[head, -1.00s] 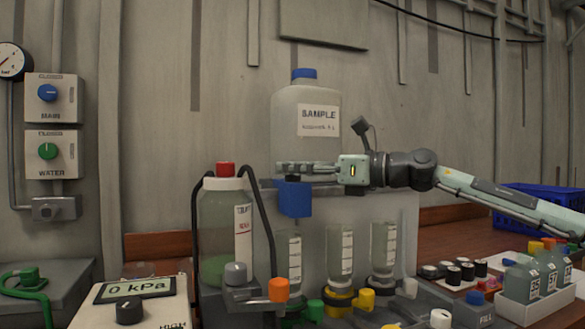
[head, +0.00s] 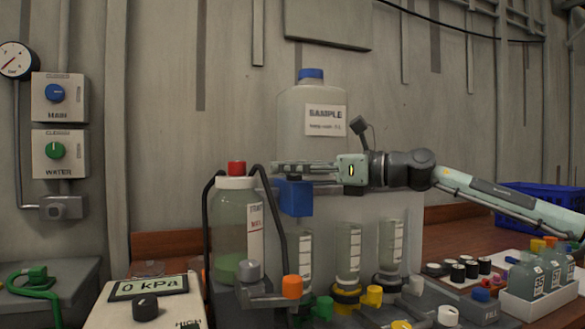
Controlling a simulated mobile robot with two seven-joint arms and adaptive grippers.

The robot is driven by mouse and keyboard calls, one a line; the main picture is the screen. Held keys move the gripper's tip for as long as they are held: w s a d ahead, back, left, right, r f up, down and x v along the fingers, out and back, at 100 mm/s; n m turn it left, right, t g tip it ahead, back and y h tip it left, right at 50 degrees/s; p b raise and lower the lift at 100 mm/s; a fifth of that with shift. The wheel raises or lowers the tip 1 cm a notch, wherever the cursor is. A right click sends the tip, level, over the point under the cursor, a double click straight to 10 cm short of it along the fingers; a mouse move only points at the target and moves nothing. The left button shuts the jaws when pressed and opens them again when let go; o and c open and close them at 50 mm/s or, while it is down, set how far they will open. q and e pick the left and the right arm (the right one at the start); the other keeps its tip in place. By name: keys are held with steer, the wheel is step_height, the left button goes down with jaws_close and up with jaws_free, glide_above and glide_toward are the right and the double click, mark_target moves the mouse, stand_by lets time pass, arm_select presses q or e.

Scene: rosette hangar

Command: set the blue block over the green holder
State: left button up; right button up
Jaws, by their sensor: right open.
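The blue block (head: 295,198) hangs in the picture just below the fingers of my right gripper (head: 290,168), in front of the grey box's upper left corner. My right gripper reaches in level from the right and is open. The view does not show clearly whether its fingers touch the block. My left gripper is out of view.
A sample bottle (head: 312,108) stands behind the gripper. A red-capped bottle (head: 236,225) with black hoses stands close left of the block. Other cylinders with yellow fittings (head: 372,296) stand to the right. A bottle rack (head: 535,303) and a blue crate (head: 545,197) lie farther right.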

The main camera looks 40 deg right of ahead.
steer(key=shift+d, duration=0.1)
steer(key=shift+d+r, duration=0.1)
steer(key=shift+r, duration=0.4)
step_height(320, 180, up, 9)
stand_by(0.3)
steer(key=shift+s+f, duration=0.1)
stand_by(0.4)
